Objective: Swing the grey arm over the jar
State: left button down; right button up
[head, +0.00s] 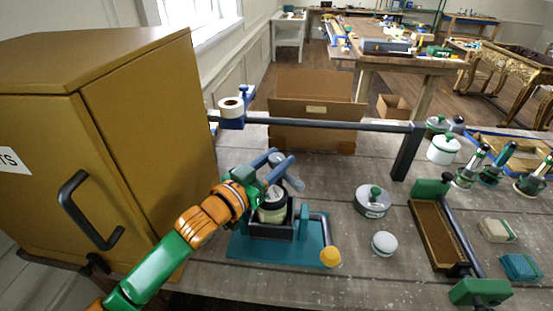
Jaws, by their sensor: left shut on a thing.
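A jar (272,206) with a pale body and dark band stands in a dark open holder (268,232) on a teal base (240,250). My left gripper (277,170) is above the jar, its blue fingers shut on the short grey arm (293,181). The fingers hide part of this arm, and its pivot is not clear to me. The grey arm lies close above the jar's top, toward its right side. A dark bent lever with a yellow knob (330,257) is at the base's right side. My right gripper is not in view.
A mustard cabinet (130,150) stands close on the left. A long dark bar (330,124) with a tape roll (231,107) spans behind the fixture. A round tin (373,202), a white knob-like piece (384,243) and a brown tray (436,235) stand to the right.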

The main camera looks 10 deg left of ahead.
aim_at(271, 165)
pick_arm(q)
jog(key=shift+c, duration=2.2)
grip_release()
jog(key=b+v, duration=0.2)
jog(key=v, duration=0.5)
jog(key=shift+s+f, duration=0.1)
